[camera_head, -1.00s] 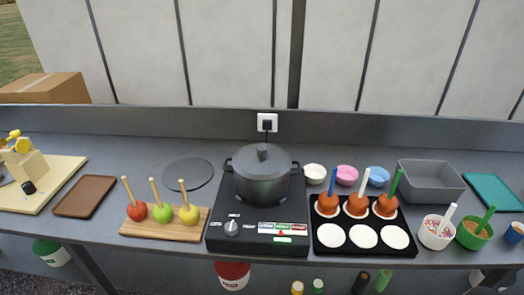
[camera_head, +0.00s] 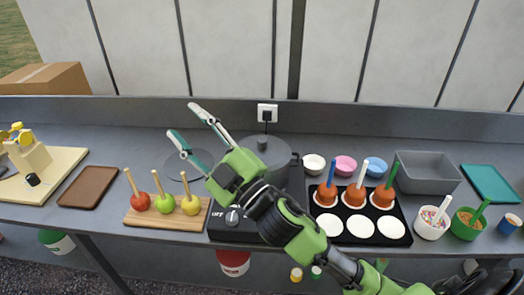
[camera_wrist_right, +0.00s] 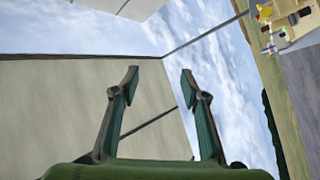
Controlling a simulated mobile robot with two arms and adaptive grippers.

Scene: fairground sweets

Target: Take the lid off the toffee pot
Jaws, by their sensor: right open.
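The dark grey toffee pot (camera_head: 285,165) stands on the black hotplate (camera_head: 232,232) at the middle of the counter. Its lid (camera_head: 250,143) is on, with the knob (camera_head: 262,144) upright on top. My right gripper (camera_head: 184,121) is open and empty, raised in front of the counter to the left of the pot. Its arm crosses in front of the pot's left side and most of the hotplate. In the right wrist view the open fingers (camera_wrist_right: 160,80) have only wall and sky between them. My left gripper is not in view.
A round dark mat (camera_head: 180,162) lies left of the pot, partly behind my right fingers. A board (camera_head: 150,217) with several sticked apples is in front of it. A black tray (camera_head: 361,243) with coated apples stands right, with small bowls (camera_head: 346,165) behind.

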